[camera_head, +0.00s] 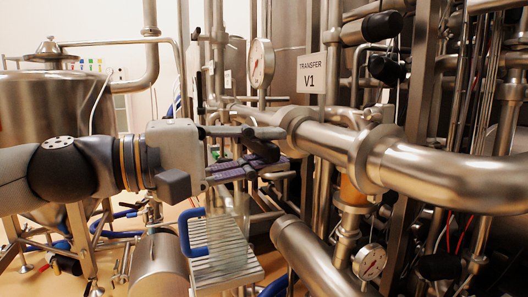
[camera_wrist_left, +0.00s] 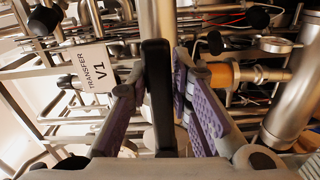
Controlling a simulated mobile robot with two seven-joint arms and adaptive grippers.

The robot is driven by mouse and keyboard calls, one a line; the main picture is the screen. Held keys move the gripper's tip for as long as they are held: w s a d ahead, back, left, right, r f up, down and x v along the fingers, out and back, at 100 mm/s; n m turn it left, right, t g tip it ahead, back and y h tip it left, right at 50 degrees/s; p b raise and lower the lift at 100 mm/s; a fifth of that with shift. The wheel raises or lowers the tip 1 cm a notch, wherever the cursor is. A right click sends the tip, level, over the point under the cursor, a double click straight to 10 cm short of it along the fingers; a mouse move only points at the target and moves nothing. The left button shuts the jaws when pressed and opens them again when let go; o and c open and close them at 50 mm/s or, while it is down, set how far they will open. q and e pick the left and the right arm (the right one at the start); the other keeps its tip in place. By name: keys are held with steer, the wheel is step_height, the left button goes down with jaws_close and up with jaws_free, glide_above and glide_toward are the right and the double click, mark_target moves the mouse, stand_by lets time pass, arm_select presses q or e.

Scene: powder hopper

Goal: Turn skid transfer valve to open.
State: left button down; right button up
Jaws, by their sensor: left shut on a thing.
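The transfer valve is marked by a white sign reading TRANSFER V1 (camera_head: 310,73), which also shows in the left wrist view (camera_wrist_left: 92,76). My left gripper (camera_head: 262,158) reaches in from the left, just below and left of the sign, beside the large steel pipe. Its purple-padded fingers are shut on the black valve handle (camera_wrist_left: 157,95), a long bar standing between them in the left wrist view. In the head view the fingers hide much of the handle (camera_head: 262,148). The valve body behind it cannot be made out clearly. My right gripper is not in view.
A large steel pipe (camera_head: 440,172) runs right of the gripper. A round gauge (camera_head: 261,63) stands just above it, and another gauge (camera_head: 369,262) sits lower right. A metal step with a blue handle (camera_head: 222,258) is below. A steel tank (camera_head: 50,105) stands at left.

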arm_select(q)
steer(key=shift+s+d+f, duration=0.1)
steer(key=shift+f, duration=0.75)
steer(key=shift+s+d+m, duration=0.1)
steer(key=shift+m, duration=0.2)
steer(key=c, duration=1.5)
jaws_free()
steer(key=shift+f, duration=0.1)
steer(key=shift+r, duration=0.3)
steer(key=shift+a, duration=0.3)
steer(key=v, duration=1.1)
steer(key=shift+a+r, duration=0.2)
steer(key=shift+a, duration=0.15)
